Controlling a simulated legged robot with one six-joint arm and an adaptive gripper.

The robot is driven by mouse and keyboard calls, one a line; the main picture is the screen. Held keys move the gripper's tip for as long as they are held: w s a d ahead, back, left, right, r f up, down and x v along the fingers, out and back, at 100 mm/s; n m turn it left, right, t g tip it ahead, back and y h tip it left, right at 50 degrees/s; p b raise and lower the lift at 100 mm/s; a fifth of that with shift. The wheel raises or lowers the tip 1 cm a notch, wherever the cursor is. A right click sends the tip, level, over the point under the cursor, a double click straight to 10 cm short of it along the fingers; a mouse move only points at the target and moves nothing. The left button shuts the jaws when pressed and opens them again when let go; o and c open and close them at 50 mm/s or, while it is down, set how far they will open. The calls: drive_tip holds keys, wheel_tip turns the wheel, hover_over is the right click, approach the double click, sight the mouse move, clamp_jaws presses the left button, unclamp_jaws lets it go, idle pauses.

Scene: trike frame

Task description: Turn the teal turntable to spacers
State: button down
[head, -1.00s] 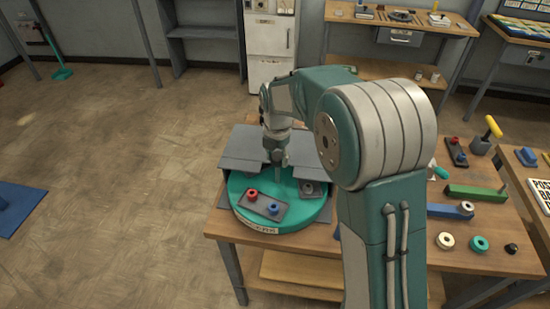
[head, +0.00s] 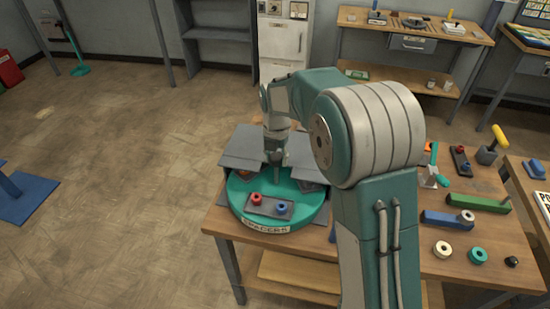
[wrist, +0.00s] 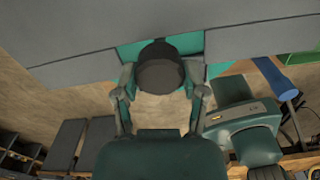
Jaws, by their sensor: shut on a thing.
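The teal turntable (head: 240,192) sits on the wooden bench, its back part under grey cover plates (head: 245,150). A label reading SPACERS (head: 267,228) is on its front rim. A grey holder (head: 268,207) on its exposed front carries a red ring piece (head: 256,198) and a blue ring piece (head: 283,207). My gripper (head: 275,175) points down over the turntable, behind the holder. In the wrist view, my gripper (wrist: 160,85) is shut on a dark round knob (wrist: 160,68), with one finger on each side. The knob's lower part is hidden.
The bench's right side holds a green block (head: 478,203), a blue block (head: 440,218), a cream ring (head: 443,249), a teal ring (head: 478,256) and a yellow-handled tool (head: 492,145). My arm hides the bench middle. Floor at left is mostly clear.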

drive_tip(key=shift+w, duration=0.1)
drive_tip(key=shift+c, duration=0.7)
unclamp_jaws()
drive_tip(key=shift+w+f, duration=0.1)
drive_tip(key=shift+a, duration=0.1)
wheel_tip(320, 180, up, 12)
